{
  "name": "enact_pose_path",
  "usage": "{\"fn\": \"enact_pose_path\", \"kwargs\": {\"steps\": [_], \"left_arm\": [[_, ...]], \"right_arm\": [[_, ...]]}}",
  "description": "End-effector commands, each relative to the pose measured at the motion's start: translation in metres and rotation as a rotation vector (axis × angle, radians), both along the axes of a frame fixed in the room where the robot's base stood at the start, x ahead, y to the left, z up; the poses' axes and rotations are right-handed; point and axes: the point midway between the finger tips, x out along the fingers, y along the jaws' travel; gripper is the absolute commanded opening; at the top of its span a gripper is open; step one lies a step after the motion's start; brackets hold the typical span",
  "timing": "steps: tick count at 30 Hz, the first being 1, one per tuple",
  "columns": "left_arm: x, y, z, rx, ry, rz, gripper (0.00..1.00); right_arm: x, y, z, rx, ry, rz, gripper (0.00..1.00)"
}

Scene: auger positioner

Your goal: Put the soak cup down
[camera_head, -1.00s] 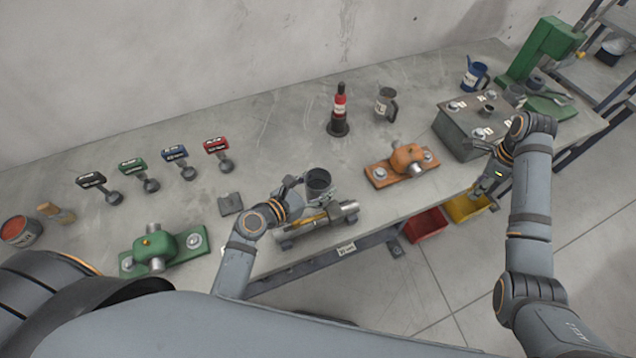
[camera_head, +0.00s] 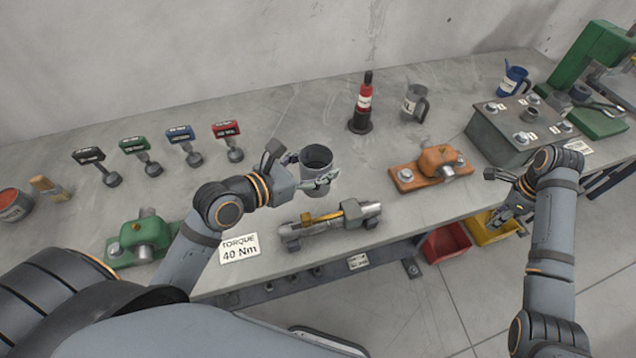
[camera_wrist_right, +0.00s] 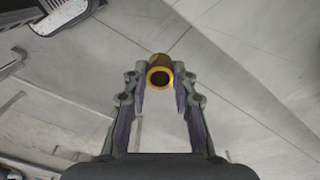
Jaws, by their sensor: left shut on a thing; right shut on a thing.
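The soak cup (camera_head: 316,182), a dark grey open-topped cup, is upright at mid-bench in the head view. My left gripper (camera_head: 308,172) is shut on it from the left, with one finger across its front. I cannot tell whether its base touches the bench. My right gripper (camera_head: 508,208) is off the bench's front edge at the right. In the right wrist view it is shut on a small brass bushing (camera_wrist_right: 159,76), held at the fingertips over the floor.
A grey cylinder assembly (camera_head: 330,225) lies just in front of the cup. A white torque card (camera_head: 240,248) lies near the front edge. Bare bench lies behind the cup.

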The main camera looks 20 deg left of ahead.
Motion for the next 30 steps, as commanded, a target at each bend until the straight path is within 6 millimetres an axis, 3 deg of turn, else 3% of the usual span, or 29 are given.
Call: {"fn": "enact_pose_path", "kwargs": {"steps": [5, 8, 15, 21, 30], "left_arm": [[0.003, 0.001, 0.001, -0.004, 0.001, 0.002, 0.26], [0.022, 0.006, -0.007, -0.003, -0.001, 0.004, 0.26], [0.09, 0.025, -0.038, -0.007, 0.001, 0.005, 0.26], [0.12, 0.034, -0.08, -0.007, 0.002, 0.004, 0.26], [0.132, 0.037, -0.095, -0.004, 0.002, 0.002, 0.26]], "right_arm": [[0.0, 0.0, 0.0, 0.0, -0.001, 0.0, 0.0], [0.0, 0.0, -0.001, 0.0, -0.001, 0.0, 0.0], [0.0, 0.0, -0.004, 0.0, -0.001, 0.0, 0.0], [0.0, 0.0, -0.012, 0.0, -0.001, 0.0, 0.0], [0.0, 0.0, -0.015, 0.0, -0.001, 0.0, 0.0]]}}
